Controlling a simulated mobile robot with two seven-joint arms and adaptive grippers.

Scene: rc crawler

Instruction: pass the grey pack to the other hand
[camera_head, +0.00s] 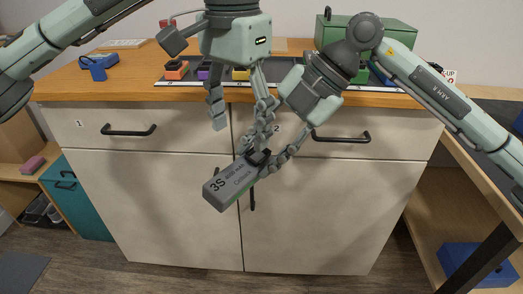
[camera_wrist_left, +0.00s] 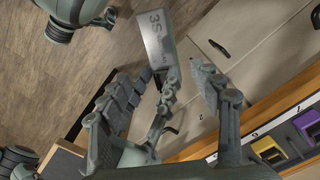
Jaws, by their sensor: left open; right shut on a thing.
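The grey pack (camera_head: 232,183), a box marked "3S", hangs tilted in front of the cabinet doors. My right gripper (camera_head: 264,152) is shut on its upper right end, where a black part shows. The pack also shows in the left wrist view (camera_wrist_left: 158,45), beyond the fingers. My left gripper (camera_head: 242,112) is open above the pack, its fingers pointing down. One left finger is to the left of the right gripper; the other overlaps it in the picture, so I cannot tell whether they touch. The left fingers stand apart in the wrist view (camera_wrist_left: 165,90).
The wooden counter (camera_head: 130,82) is behind the arms. On it are an orange block (camera_head: 176,70), a blue object (camera_head: 97,66) and a green case (camera_head: 390,35). Drawer handles (camera_head: 128,131) stick out below. The space left of the pack is free.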

